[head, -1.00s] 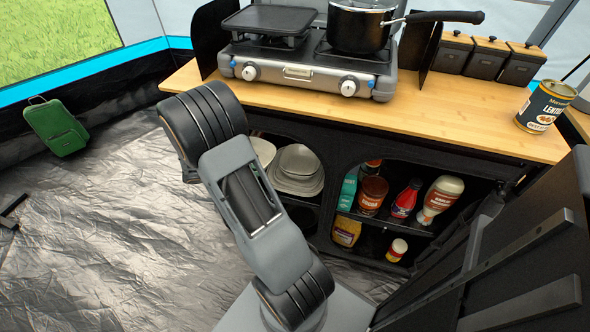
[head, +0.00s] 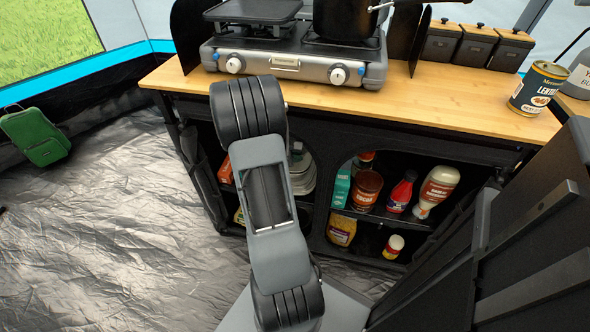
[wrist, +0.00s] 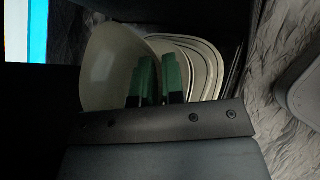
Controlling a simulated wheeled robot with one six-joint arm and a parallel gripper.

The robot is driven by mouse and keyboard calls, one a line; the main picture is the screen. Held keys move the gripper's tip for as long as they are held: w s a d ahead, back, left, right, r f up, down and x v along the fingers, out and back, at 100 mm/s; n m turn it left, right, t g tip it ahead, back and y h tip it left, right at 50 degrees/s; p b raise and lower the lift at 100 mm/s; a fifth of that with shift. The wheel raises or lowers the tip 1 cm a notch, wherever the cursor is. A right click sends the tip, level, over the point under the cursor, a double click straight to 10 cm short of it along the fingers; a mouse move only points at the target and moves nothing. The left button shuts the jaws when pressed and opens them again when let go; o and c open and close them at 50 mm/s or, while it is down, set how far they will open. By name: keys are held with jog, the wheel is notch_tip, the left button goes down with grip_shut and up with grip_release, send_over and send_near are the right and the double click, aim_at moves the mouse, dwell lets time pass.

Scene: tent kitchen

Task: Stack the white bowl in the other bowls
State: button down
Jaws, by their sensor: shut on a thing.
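My gripper (wrist: 158,82), with green fingers, is shut on the rim of a pale white bowl (wrist: 108,65) in the wrist view. The bowl appears on edge in that sideways view, close beside a stack of nested white dishes (wrist: 205,50). I cannot tell whether the bowl touches the stack. In the head view part of the white stack (head: 304,172) shows in the left shelf opening, behind my arm. My gripper and the held bowl are hidden there by my arm.
The cabinet has a wooden worktop (head: 415,115) with a gas stove (head: 290,65) and a lentil can (head: 538,90). The right opening holds jars and bottles (head: 368,190). A dark divider separates the openings.

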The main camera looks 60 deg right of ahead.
jog(key=shift+f+b, duration=0.85)
jog(key=shift+f, duration=1.75)
jog(key=shift+f, duration=0.2)
jog(key=c, duration=1.2)
grip_release()
jog(key=shift+r, duration=0.15)
jog(key=shift+w+a+r, duration=0.15)
jog(key=shift+r, duration=0.05)
jog(key=p+v, duration=0.4)
jog(key=v, duration=0.8)
jog(key=a+r+m+t+y, duration=0.2)
jog(key=a+r+y, duration=0.1)
jog(key=a, duration=0.6)
jog(key=s+a+r+m+t+y, duration=0.1)
jog(key=a+r+t+y, duration=0.2)
jog(key=a, duration=0.7)
jog(key=s+a+r+m+t+y, duration=0.1)
jog(key=a+r+m+t+y, duration=0.1)
jog(key=a, duration=0.8)
jog(key=shift+s+a+r+m+t+y, duration=0.15)
jog(key=shift+r+t+y, duration=0.25)
jog(key=shift+r, duration=0.2)
jog(key=shift+w+a+r+m+t+y, duration=0.15)
jog(key=shift+r+t+y, duration=0.15)
jog(key=shift+r+y, duration=0.3)
